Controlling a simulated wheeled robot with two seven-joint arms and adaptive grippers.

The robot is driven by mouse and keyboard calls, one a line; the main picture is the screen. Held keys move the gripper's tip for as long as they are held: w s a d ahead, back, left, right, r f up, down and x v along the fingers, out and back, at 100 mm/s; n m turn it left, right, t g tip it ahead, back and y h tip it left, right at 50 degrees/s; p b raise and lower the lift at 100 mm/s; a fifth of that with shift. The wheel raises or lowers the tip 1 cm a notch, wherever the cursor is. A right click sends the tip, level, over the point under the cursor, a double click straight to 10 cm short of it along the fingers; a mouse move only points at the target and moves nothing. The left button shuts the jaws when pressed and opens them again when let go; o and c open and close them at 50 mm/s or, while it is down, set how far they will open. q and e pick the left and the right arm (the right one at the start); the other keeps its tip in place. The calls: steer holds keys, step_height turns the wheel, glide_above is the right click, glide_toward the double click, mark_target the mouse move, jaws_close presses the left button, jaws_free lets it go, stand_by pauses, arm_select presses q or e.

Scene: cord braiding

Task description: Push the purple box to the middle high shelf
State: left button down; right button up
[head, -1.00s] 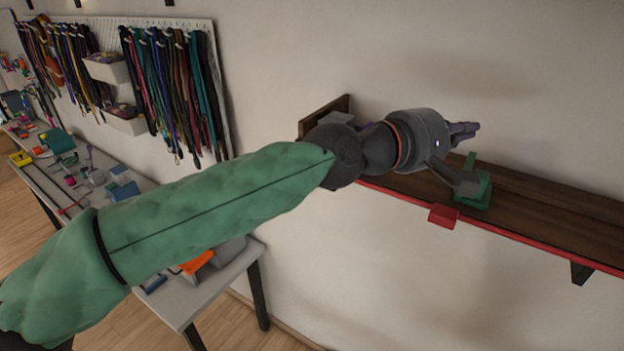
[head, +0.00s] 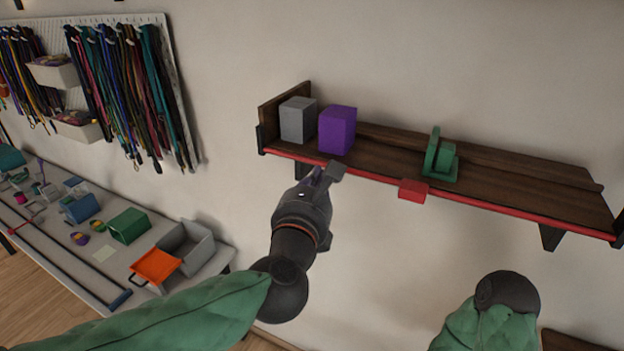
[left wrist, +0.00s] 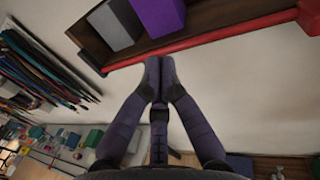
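The purple box (head: 337,131) stands upright on the dark wooden wall shelf (head: 390,160), near its left end, right of a grey box (head: 298,120) with a narrow gap between. My left gripper (head: 326,174) is just below and in front of the shelf's red front edge, under the purple box and apart from it. In the left wrist view its fingertips (left wrist: 158,75) meet with nothing between them, and the purple box (left wrist: 159,14) shows beyond them. My right arm shows at the lower right of the head view; its gripper is out of view.
A green bracket-like piece (head: 441,160) stands mid-shelf, with a red block (head: 413,190) on the front edge beside it. The shelf's right part is clear. A table (head: 215,250) with an orange tray (head: 156,265) and bins stands lower left; cords hang on the wall.

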mark_target(330, 144)
arm_select(q)
steer(key=w, duration=0.3)
steer(key=w+d+p, duration=0.1)
steer(key=w, duration=0.3)
steer(key=w+p, duration=0.1)
steer(key=w, duration=0.2)
steer(key=shift+w+d, duration=0.2)
steer(key=shift+d, duration=0.1)
steer(key=shift+w, duration=0.1)
steer(key=shift+w+d+f+b, duration=0.15)
steer(key=shift+w+d+b, duration=0.05)
steer(key=shift+w+b, duration=0.75)
steer(key=shift+w, duration=0.15)
